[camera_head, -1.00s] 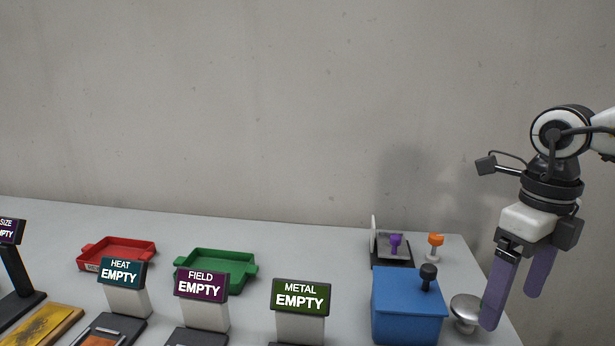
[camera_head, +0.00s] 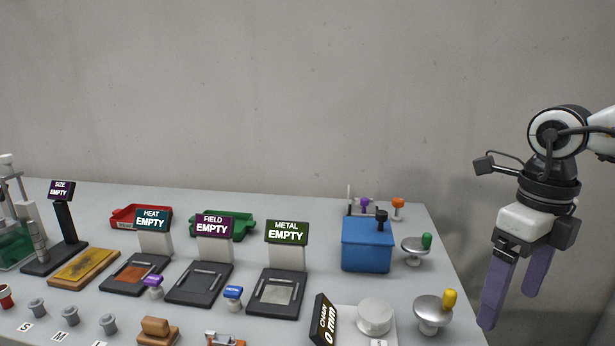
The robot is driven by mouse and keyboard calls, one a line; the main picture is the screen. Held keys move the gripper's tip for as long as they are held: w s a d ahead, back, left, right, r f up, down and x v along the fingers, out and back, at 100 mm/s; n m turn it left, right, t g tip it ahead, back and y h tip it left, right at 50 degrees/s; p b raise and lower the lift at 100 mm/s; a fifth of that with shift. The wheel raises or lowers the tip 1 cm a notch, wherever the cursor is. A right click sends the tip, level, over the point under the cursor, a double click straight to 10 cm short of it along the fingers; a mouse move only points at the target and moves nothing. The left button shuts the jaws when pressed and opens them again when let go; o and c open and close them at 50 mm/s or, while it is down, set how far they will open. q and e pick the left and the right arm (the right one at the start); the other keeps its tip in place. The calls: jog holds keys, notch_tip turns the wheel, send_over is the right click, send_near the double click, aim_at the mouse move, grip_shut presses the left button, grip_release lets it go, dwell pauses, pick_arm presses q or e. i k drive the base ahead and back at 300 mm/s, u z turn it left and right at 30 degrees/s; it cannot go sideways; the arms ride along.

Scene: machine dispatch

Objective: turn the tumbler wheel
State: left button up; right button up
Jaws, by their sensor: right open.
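Two silver wheels with upright knobs stand at the right side of the table. The nearer wheel (camera_head: 431,309) has a yellow knob (camera_head: 450,299). The farther wheel (camera_head: 411,246) has a green knob (camera_head: 427,241) and stands beside a blue box (camera_head: 366,247) with a black knob on top. No label shows which of them is the tumbler wheel. My right gripper (camera_head: 511,300) is open and empty, its purple fingers pointing down, in the picture to the right of both wheels and past the table's right edge. It touches neither wheel. My left gripper is not in view.
Black pads with signs HEAT (camera_head: 153,220), FIELD (camera_head: 214,226) and METAL (camera_head: 287,232) stand mid-table. A red tray (camera_head: 128,217) and a green tray (camera_head: 245,228) lie behind. A white device with a round plate (camera_head: 375,316) is left of the yellow-knobbed wheel.

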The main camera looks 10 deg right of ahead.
aim_at(414, 246)
jog(key=z, duration=0.65)
jog(key=k, duration=0.95)
jog(key=z, duration=0.15)
